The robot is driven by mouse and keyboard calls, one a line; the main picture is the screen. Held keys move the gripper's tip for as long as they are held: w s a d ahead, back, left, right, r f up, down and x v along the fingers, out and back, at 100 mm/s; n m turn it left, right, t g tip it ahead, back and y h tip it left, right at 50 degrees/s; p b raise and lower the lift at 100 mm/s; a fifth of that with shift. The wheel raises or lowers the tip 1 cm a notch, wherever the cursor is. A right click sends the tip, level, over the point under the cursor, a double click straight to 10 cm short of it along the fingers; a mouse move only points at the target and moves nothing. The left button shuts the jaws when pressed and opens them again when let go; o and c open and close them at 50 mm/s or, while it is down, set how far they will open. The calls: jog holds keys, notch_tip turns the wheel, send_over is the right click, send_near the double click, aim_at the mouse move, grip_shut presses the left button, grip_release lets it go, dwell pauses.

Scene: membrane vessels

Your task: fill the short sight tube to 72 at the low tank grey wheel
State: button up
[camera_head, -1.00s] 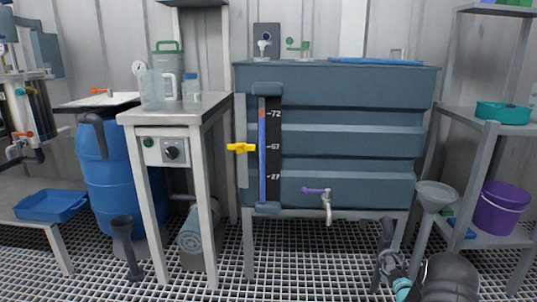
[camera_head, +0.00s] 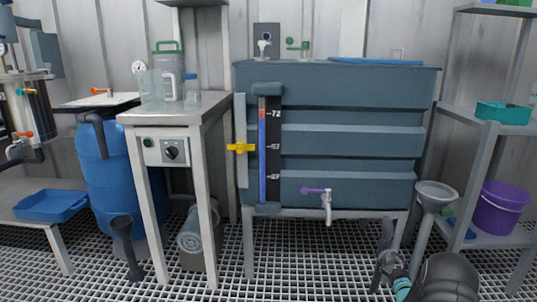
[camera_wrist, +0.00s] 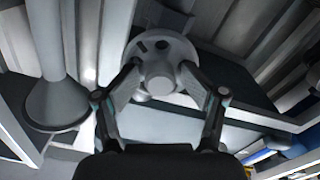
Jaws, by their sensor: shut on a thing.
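The sight tube (camera_head: 262,160) stands upright on the left front of the blue-grey tank (camera_head: 350,105), beside a dark scale marked 72, a middle number and 27. Blue fills most of the tube, with a short red part above it. The blue top is close to, seemingly just below, the 72 mark. The grey wheel (camera_wrist: 160,72) is a round disc with a hub and dark slots in the wrist view. My gripper (camera_wrist: 160,80) is shut on it, one finger on each side. In the head view my gripper (camera_head: 388,238) is low, below the tank's right side; the wheel cannot be made out there.
A yellow handle (camera_head: 240,147) sits left of the tube and a purple-levered tap (camera_head: 318,190) on the tank's lower front. A grey funnel (camera_head: 436,192) stands close to the right of my arm. A purple bucket (camera_head: 502,210) is on the right shelf.

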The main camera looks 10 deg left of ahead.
jog(key=m, duration=0.7)
jog(key=shift+w+r, duration=0.15)
jog(key=shift+r, duration=0.05)
jog(key=m, duration=2.1)
jog(key=shift+m, duration=0.3)
jog(key=shift+c, duration=0.2)
jog(key=shift+f+m, duration=0.1)
jog(key=shift+m, duration=0.5)
jog(key=shift+c, duration=0.6)
jog(key=o, duration=0.6)
jog(key=shift+a, duration=0.1)
jog(key=shift+f, duration=0.1)
